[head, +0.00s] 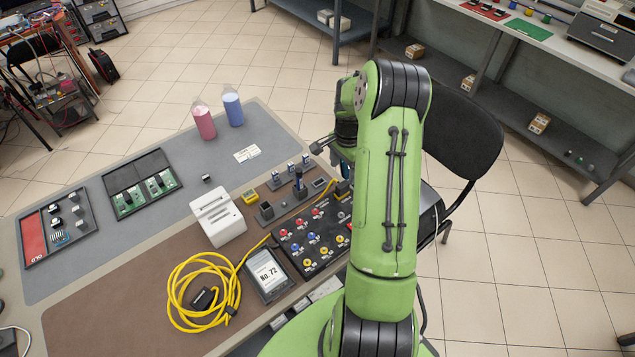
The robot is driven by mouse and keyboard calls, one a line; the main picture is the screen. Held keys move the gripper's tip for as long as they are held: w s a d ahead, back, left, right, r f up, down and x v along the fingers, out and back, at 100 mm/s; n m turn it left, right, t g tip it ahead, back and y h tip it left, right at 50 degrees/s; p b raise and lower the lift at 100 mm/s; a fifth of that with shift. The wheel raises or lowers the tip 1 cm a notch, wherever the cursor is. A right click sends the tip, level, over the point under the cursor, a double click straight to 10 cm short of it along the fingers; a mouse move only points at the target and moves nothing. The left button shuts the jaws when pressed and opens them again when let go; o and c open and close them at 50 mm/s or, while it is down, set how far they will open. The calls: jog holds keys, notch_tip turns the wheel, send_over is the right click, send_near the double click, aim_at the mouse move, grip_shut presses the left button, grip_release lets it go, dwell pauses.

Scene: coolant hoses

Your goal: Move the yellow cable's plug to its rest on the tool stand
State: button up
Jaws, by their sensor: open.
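A yellow cable (180,290) lies coiled on the brown mat at the front of the bench, with a black block (204,299) inside the coil. One run of it goes up right past the display toward the panel of coloured connectors (312,240). A short yellow piece (326,189) shows just left of my arm; I cannot tell whether it is the cable's plug end. The tool stand (287,199), with dark holders and upright tools, is behind the panel. My gripper (343,167) is open above the stand's right end, mostly hidden by my green arm.
A white box-shaped device (217,216) and a display reading No. 72 (266,274) stand left of the panel. A pink bottle (203,119) and a blue bottle (232,106) stand at the far edge. A black chair (463,145) is right of the bench.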

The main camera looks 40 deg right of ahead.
aim_at(343, 184)
notch_tip(343, 184, down, 9)
jog(key=b, duration=0.6)
jog(key=shift+r, duration=0.2)
jog(key=shift+c, duration=0.3)
dwell(0.5)
grip_shut()
jog(key=shift+r, duration=0.15)
jog(key=shift+r+p, duration=1.9)
jog(key=shift+r, duration=1)
